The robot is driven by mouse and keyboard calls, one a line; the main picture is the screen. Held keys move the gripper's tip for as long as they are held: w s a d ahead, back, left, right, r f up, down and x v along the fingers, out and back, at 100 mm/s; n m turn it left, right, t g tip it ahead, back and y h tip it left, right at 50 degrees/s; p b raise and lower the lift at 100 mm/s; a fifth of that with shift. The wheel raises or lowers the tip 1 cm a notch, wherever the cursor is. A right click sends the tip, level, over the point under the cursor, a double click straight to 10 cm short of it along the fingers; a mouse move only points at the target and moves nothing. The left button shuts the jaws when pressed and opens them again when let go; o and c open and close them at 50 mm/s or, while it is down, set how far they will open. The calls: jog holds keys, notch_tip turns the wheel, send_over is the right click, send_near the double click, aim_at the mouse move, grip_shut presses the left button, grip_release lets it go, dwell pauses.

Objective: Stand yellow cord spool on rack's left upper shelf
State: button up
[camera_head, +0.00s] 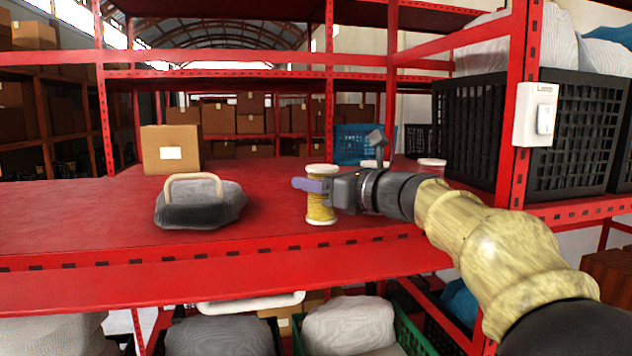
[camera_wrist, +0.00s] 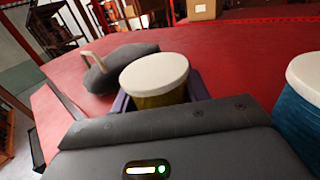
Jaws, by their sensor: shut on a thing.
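The yellow cord spool (camera_head: 321,212) has white end discs and yellow cord. It is upright at the red shelf (camera_head: 90,215) of the rack, a little behind the front edge. I cannot tell whether its base touches the shelf. My gripper (camera_head: 318,187) reaches in from the right with its purple fingers shut around the spool's upper part. In the wrist view the spool (camera_wrist: 155,75) shows its white top between the purple fingers (camera_wrist: 160,100); its lower part is hidden.
A grey bag with a pale handle (camera_head: 200,207) lies left of the spool, with a cardboard box (camera_head: 171,150) behind. A white-topped blue thing (camera_wrist: 302,105) stands close on the right in the wrist view. A blue crate (camera_head: 352,145) and black crate (camera_head: 470,130) stand farther back and right.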

jog(key=o, duration=1)
jog(key=shift+f, duration=0.1)
jog(key=shift+o, duration=0.2)
jog(key=shift+r+p, duration=0.25)
jog(key=shift+p, duration=0.05)
jog(key=b+v, duration=0.5)
jog(key=v, duration=0.6)
jog(key=shift+s+d+f, duration=0.1)
jog(key=shift+d+f, duration=0.05)
jog(key=shift+f, duration=0.05)
jog(key=shift+s+d+r, duration=0.1)
jog(key=shift+s+d, duration=0.15)
